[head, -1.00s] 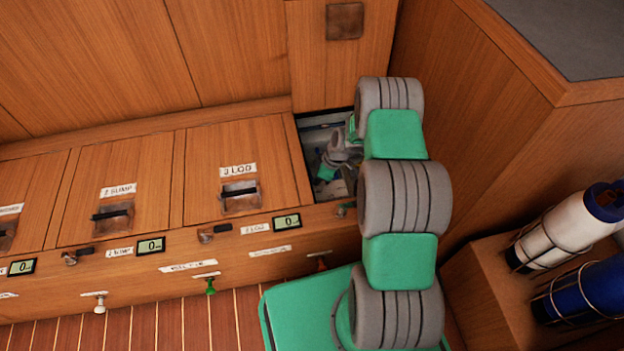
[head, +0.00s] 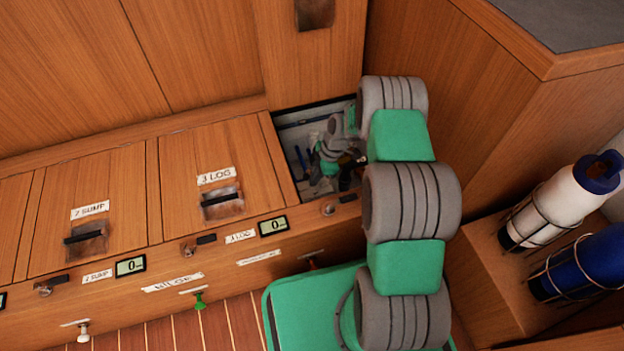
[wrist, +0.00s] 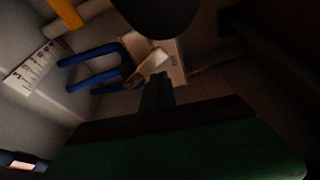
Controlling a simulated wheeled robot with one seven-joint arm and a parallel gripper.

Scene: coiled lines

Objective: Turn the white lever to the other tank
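My arm reaches down into an open locker (head: 292,150) in the bench, right of the lid labelled 3 LOG. My gripper (wrist: 158,82) is inside it; in the wrist view its dark fingers point at a small pale piece (wrist: 152,63) in front of a whitish plate (wrist: 176,58). The pale piece may be the white lever, but the picture is too dark to be sure. I cannot tell whether the fingers touch it or how far apart they are. In the head view the gripper is mostly hidden among arm links and locker walls. No tank can be made out.
Blue looped pipes or handles (wrist: 92,52) and a yellow-orange cylinder (wrist: 66,12) are close by on the left. A printed sheet (wrist: 32,72) is on the pale wall. A dark rounded shape (wrist: 158,14) hangs above. Caged bottles (head: 560,205) stand right of my arm.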

